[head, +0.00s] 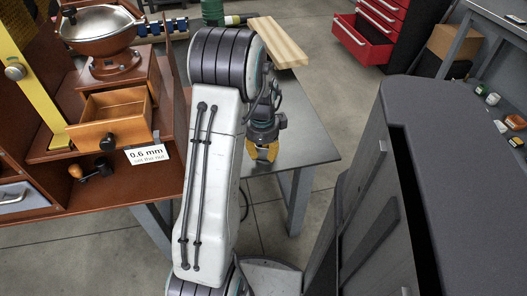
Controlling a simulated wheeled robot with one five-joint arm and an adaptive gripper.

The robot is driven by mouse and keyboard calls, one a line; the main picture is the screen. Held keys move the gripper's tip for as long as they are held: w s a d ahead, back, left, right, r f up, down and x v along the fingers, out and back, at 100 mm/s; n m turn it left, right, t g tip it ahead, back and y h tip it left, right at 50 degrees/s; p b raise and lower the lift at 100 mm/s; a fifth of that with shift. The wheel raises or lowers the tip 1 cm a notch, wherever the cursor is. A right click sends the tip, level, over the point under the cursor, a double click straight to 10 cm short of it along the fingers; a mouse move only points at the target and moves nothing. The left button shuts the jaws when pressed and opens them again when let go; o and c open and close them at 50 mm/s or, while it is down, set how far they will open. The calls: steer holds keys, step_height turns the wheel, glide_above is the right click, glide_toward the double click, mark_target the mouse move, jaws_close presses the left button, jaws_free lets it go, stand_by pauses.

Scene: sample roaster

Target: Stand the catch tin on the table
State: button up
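I cannot make out a catch tin in the head view. A grey metal table (312,152) shows behind and right of my arm, with a bare top at its near right corner. My gripper (263,154), with yellow fingers, points down over this table, close to its front edge. My white arm link hides much of the table's left part. The fingers are small and partly hidden, so I cannot tell whether they are open or shut, or whether anything is between them.
A wooden grinder-like unit with a metal bowl (98,27) and an open drawer (114,112) stands at left, by a "0.6 mm" label (150,155). A wooden board (277,41) lies at the table's back. A dark cabinet (465,150) fills the right. A red drawer (360,40) juts out behind.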

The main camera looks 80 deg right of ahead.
step_height(320, 180, up, 12)
steer(key=a+p, duration=0.1)
steer(key=p, duration=0.2)
stand_by(1.0)
